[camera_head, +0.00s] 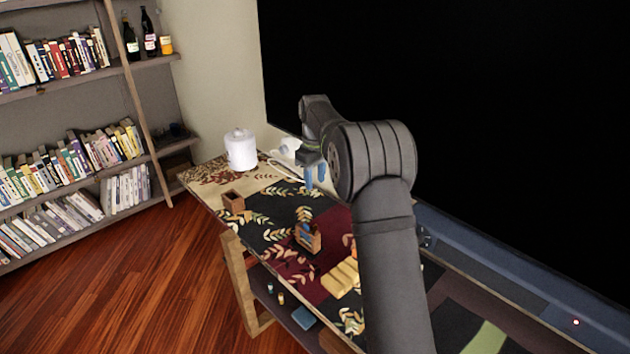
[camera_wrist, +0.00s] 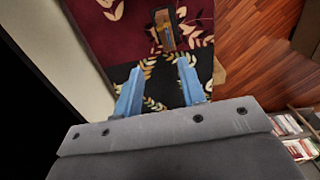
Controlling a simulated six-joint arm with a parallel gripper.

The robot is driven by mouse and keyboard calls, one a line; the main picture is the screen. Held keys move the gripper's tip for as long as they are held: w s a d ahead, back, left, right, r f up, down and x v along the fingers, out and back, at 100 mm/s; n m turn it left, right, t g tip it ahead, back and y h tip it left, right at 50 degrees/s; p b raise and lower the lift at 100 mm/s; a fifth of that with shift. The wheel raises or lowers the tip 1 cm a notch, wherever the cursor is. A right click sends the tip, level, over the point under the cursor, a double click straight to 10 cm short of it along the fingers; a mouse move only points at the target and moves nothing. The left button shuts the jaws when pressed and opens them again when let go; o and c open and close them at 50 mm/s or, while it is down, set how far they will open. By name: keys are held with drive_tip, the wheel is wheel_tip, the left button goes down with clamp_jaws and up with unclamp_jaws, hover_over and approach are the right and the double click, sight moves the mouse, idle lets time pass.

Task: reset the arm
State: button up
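My gripper (camera_head: 316,176) hangs above the far part of the patterned table (camera_head: 262,190), fingers down, left of my dark arm links. In the wrist view its two blue fingers (camera_wrist: 160,78) are spread apart with nothing between them, so it is open and empty. Beyond the fingertips, the wrist view shows a small wooden holder (camera_wrist: 164,30) on the patterned cloth. The same kind of holder, with something blue in it, stands mid-table in the head view (camera_head: 308,238). My arm hides part of the table's right side.
A white lidded canister (camera_head: 241,150) and a white object (camera_head: 287,152) stand at the table's far end. A small brown box (camera_head: 233,203) is near the left edge. Yellow pieces (camera_head: 342,278) lie beside my arm. A bookshelf (camera_head: 80,100) stands at left; wooden floor lies between.

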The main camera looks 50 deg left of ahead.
sight(315, 226)
drive_tip(key=shift+f, duration=0.15)
wheel_tip(315, 226, down, 17)
drive_tip(key=shift+f, duration=0.1)
idle(0.4)
drive_tip(key=shift+f, duration=0.2)
drive_tip(key=shift+r+n, duration=0.2)
drive_tip(key=shift+n, duration=0.3)
drive_tip(key=n, duration=1)
drive_tip(key=shift+n, duration=0.4)
drive_tip(key=shift+r, duration=1.2)
idle(0.6)
